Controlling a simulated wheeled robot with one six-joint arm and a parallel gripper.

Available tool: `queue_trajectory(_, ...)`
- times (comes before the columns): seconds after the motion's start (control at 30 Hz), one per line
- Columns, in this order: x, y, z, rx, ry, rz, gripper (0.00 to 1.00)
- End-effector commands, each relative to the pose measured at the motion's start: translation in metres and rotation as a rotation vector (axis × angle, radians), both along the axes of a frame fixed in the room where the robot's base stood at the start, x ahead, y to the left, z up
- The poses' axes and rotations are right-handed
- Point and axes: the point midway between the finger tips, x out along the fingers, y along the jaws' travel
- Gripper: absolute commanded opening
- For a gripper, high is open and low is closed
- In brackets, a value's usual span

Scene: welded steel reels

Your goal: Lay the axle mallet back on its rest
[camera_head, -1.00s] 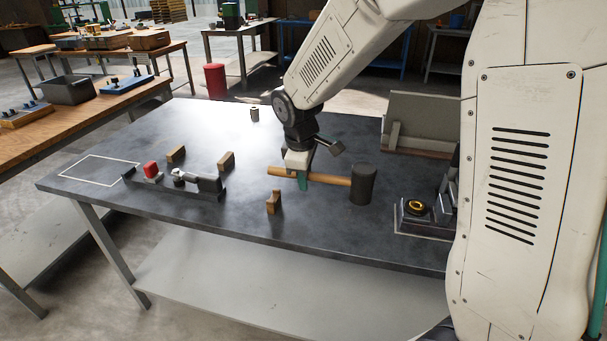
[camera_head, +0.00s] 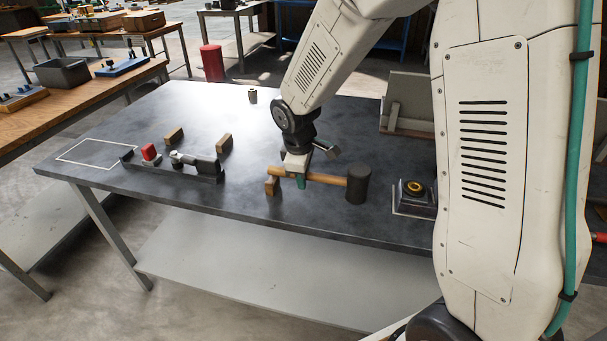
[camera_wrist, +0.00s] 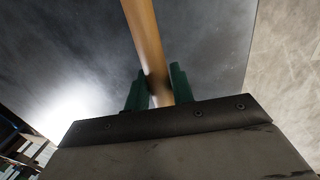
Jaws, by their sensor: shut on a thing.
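The axle mallet has a wooden handle and a dark head (camera_head: 358,184). My gripper (camera_head: 301,181) points down and is shut on the handle (camera_head: 328,179), with the head out to the right. In the wrist view, the green fingers (camera_wrist: 159,88) stand on both sides of the handle (camera_wrist: 143,35). A small upright wooden post (camera_head: 272,187) stands on the bench just below the handle's left end. It looks like part of the rest. I cannot tell whether the handle touches it. The mallet head looks close above the bench top.
A dark fixture with a red block (camera_head: 150,153) lies to the left on the bench (camera_head: 140,187). Two wooden blocks (camera_head: 174,135) (camera_head: 224,143) stand behind it. A dark block with a gold ring (camera_head: 414,187) sits right of the mallet. A grey angled panel (camera_head: 411,98) stands behind.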

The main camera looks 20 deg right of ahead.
Motion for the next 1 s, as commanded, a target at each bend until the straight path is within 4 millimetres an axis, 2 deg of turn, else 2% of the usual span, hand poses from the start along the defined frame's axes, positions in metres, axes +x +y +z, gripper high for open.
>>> queue_trajectory(0.57, 0.0, -0.0002, 0.0, -0.001, -0.001, 0.0, 0.0)
queue_trajectory(1.0, 0.0, -0.0002, -0.0079, -0.001, -0.001, 0.0, 0.0)
